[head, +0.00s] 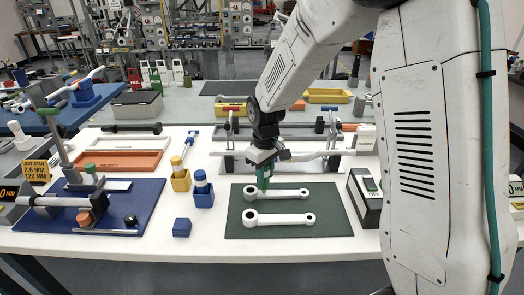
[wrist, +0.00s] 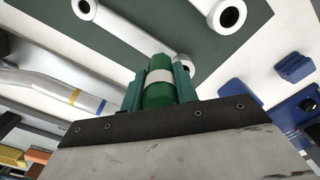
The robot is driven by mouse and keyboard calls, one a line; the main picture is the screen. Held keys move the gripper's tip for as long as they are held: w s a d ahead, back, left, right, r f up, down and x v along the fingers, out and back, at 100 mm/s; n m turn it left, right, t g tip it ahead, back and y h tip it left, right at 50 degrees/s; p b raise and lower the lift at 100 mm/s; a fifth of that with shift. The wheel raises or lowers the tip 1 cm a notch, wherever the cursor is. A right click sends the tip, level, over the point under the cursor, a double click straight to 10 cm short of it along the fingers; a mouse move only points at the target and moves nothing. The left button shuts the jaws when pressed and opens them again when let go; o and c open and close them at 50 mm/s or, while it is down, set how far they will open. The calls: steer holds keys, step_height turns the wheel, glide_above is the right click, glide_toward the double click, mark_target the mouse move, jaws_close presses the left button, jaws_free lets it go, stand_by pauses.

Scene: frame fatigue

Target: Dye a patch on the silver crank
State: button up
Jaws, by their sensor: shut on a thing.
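Two pale, silvery-white cranks lie side by side on a dark green mat (head: 333,228): a back crank (head: 285,194) and a front crank (head: 282,219). I cannot tell by colour which one is called silver. My gripper (head: 263,180) is shut on a green cylinder with a white band (wrist: 159,90), gripped between green fingers in the wrist view (wrist: 158,76). Contact with the crank cannot be told. In the wrist view the back crank (wrist: 128,38) passes behind the cylinder, and the front crank (wrist: 204,6) shows beyond.
A yellow holder (head: 180,183) and a blue holder (head: 202,199) with capped items stand left of the mat, near a blue block (head: 181,228). A switch box (head: 364,200) stands right. A metal shaft (head: 303,155) on supports lies behind. A blue tray (head: 135,195) is left.

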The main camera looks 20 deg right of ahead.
steer(key=shift+s+d, duration=0.2)
steer(key=shift+d, duration=0.4)
steer(key=shift+s+d, duration=0.15)
steer(key=shift+d, duration=0.45)
steer(key=shift+s+d, duration=0.1)
steer(key=shift+d, duration=0.1)
steer(key=shift+w+a, duration=0.2)
steer(key=shift+a, duration=0.4)
steer(key=shift+w+a, duration=0.2)
steer(key=shift+a, duration=0.4)
steer(key=shift+w+a, duration=0.25)
steer(key=shift+a, duration=0.55)
step_height(320, 180, up, 2)
steer(key=shift+r, duration=3.05)
steer(key=shift+d, duration=0.1)
